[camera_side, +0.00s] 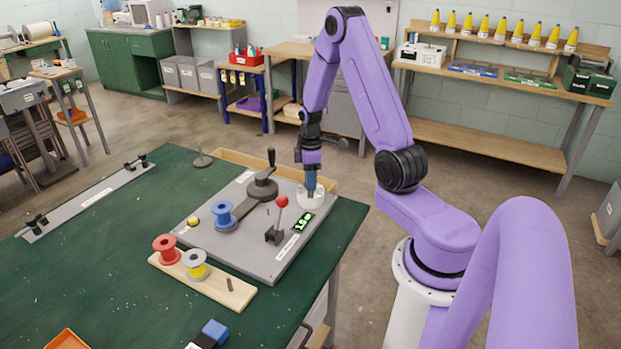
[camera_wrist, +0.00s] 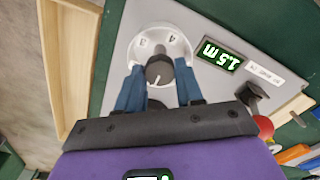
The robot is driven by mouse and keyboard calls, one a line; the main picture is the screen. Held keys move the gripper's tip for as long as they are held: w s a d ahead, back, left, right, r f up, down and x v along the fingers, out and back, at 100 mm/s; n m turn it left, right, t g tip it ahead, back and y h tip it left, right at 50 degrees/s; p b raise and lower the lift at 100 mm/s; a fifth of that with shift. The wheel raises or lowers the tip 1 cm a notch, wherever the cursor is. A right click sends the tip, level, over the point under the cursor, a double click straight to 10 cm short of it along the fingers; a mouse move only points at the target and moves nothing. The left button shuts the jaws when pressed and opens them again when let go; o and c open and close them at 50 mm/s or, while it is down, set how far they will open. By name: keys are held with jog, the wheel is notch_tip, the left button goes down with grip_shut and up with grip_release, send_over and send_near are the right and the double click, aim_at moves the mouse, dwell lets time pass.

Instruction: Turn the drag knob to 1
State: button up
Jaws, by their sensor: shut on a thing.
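The drag knob (camera_wrist: 159,70) is a dark grey round knob at the middle of a white dial (camera_wrist: 173,40). The figures 3 and 4 show on the far part of the dial; the near part is hidden by the fingers. A small light mark shows on the knob's near side, but I cannot tell which figure it points at. My gripper (camera_wrist: 159,76) has its two blue fingers shut on the knob from both sides. In the side view my gripper (camera_side: 311,188) points straight down over the white dial (camera_side: 311,201), and the knob is hidden there.
A green display (camera_side: 303,222) next to the dial seems to read 1.5 m. On the same grey plate (camera_side: 262,262) stand a red-balled lever (camera_side: 281,203), a black crank (camera_side: 264,185) and a blue spool (camera_side: 222,214). A wooden tray (camera_wrist: 62,50) lies alongside the plate.

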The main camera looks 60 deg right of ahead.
jog(key=o, duration=1)
jog(key=shift+o, duration=0.2)
jog(key=shift+r, duration=0.15)
notch_tip(320, 180, up, 17)
jog(key=shift+r, duration=0.1)
